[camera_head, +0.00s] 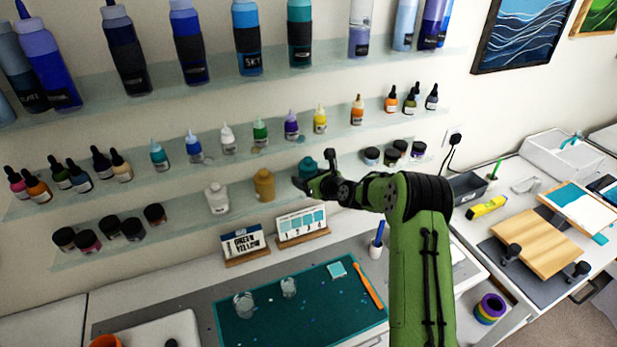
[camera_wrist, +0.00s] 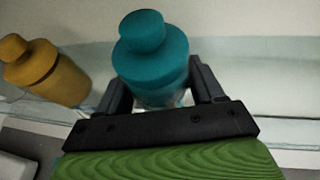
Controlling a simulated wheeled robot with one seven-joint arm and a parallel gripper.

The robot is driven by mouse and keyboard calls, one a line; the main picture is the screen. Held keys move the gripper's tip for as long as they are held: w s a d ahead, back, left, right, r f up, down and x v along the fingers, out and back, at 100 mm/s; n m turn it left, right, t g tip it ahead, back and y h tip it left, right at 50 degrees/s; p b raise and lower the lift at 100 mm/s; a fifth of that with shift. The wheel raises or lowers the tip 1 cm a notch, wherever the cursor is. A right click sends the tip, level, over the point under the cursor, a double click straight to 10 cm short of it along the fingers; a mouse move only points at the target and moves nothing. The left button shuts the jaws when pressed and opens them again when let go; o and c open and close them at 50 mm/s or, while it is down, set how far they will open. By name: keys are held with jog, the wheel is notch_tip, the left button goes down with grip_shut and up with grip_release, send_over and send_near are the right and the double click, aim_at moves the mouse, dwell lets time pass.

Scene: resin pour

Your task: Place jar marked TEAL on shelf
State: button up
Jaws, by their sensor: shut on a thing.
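The teal jar (camera_head: 307,166) is at the lowest glass shelf (camera_head: 185,222), to the right of a gold jar (camera_head: 264,185). My gripper (camera_head: 307,184) is shut around the teal jar from the front. In the wrist view the teal jar (camera_wrist: 152,62) stands roughly upright between the two black fingers of my gripper (camera_wrist: 163,92), its rounded cap showing above them. The gold jar (camera_wrist: 45,72) is left of it with a gap between. The teal jar's base is hidden, so I cannot tell whether it touches the shelf. No label on it is readable.
A white jar (camera_head: 217,198) stands left of the gold jar. Several dark-lidded jars (camera_head: 396,152) are at the right. Dropper bottles (camera_head: 291,126) line the shelf above. Below are a GREEN YELLOW card (camera_head: 242,243), a swatch card (camera_head: 302,223) and a teal mat (camera_head: 260,325) with cups.

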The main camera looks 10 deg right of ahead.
jog(key=shift+f, duration=0.25)
jog(key=o, duration=1.3)
